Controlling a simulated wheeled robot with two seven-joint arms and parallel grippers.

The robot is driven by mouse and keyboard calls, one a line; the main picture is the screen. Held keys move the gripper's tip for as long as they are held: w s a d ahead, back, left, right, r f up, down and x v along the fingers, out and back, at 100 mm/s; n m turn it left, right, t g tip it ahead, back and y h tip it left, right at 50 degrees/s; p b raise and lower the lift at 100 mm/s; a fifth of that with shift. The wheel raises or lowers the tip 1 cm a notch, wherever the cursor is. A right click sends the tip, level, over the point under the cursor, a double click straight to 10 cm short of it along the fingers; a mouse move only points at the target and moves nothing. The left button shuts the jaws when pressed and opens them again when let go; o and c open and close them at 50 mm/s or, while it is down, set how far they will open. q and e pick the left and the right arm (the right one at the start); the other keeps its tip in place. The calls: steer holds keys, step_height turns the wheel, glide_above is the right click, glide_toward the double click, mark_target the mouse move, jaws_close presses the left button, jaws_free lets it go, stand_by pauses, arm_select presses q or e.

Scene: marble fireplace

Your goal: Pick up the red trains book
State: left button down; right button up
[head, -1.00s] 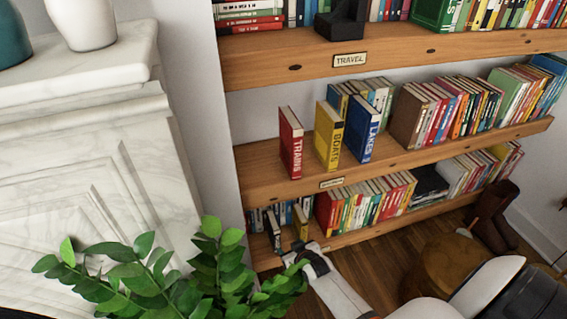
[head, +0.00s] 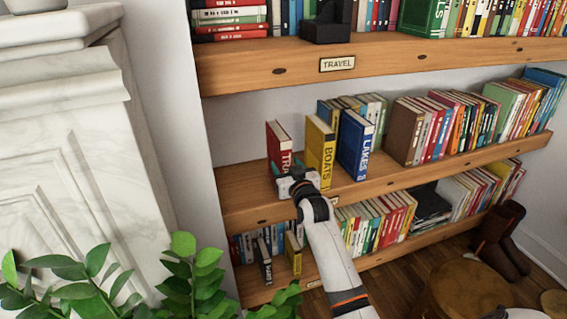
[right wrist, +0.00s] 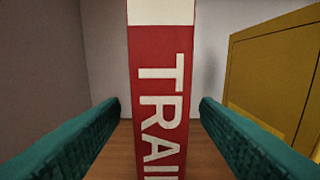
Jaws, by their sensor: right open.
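The red trains book (head: 277,141) stands upright at the left end of the middle shelf in the head view, its lower part hidden behind my right gripper (head: 290,178). In the right wrist view its red spine with white letters (right wrist: 158,90) stands upright in the middle, between the two teal fingers of my open right gripper (right wrist: 160,120). A gap shows on each side of the spine, so the fingers do not appear to touch it. My left gripper is not in view.
The yellow boats book (head: 320,151) stands just right of the red book, with the blue lakes book (head: 355,145) beyond it. The upper shelf (head: 400,58) runs above. The marble fireplace (head: 75,150) is left, and a leafy plant (head: 185,280) is in front.

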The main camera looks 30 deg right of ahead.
steer(key=b+x, duration=0.1)
steer(key=x, duration=0.4)
steer(key=shift+d+f, duration=0.2)
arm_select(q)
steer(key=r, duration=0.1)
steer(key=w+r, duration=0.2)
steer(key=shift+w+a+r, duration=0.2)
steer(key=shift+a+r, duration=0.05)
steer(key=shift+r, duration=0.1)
arm_select(e)
steer(key=shift+w+r, duration=0.1)
steer(key=shift+w, duration=0.25)
steer(key=shift+a, duration=0.1)
steer(key=shift+c, duration=0.2)
steer(key=c, duration=0.6)
jaws_close()
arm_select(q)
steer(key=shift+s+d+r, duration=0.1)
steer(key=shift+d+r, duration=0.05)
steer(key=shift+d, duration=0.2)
arm_select(e)
steer(key=shift+r, duration=0.2)
